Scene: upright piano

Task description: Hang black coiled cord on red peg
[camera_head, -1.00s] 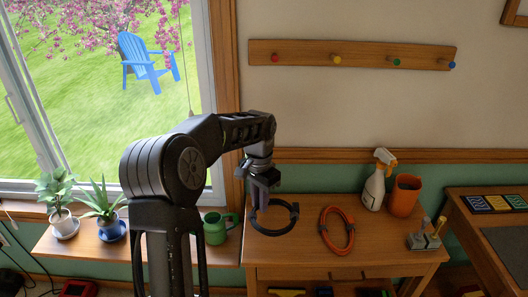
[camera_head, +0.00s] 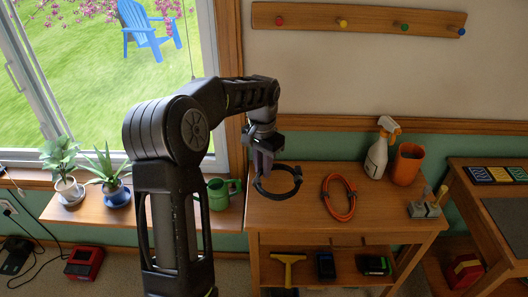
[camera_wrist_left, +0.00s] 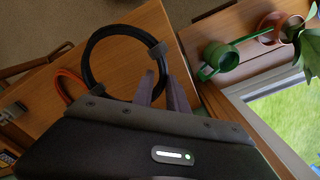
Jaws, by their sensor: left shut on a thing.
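The black coiled cord (camera_head: 290,191) hangs from my left gripper (camera_head: 262,172), which is shut on it above the left part of the wooden table. In the left wrist view the cord (camera_wrist_left: 88,57) forms a ring, with the left gripper's fingertips (camera_wrist_left: 165,82) at its edge by a grey tie. The red peg (camera_head: 279,21) is the leftmost on the wooden wall rail (camera_head: 372,22), above and slightly right of the gripper. The peg is bare. My right gripper is not in view.
An orange coiled cord (camera_head: 352,198) lies on the table (camera_head: 310,226), with a spray bottle (camera_head: 377,155) and an orange cup (camera_head: 407,163) behind. A green watering can (camera_head: 219,194) and potted plants stand on the sill left. Yellow, green and blue pegs are bare.

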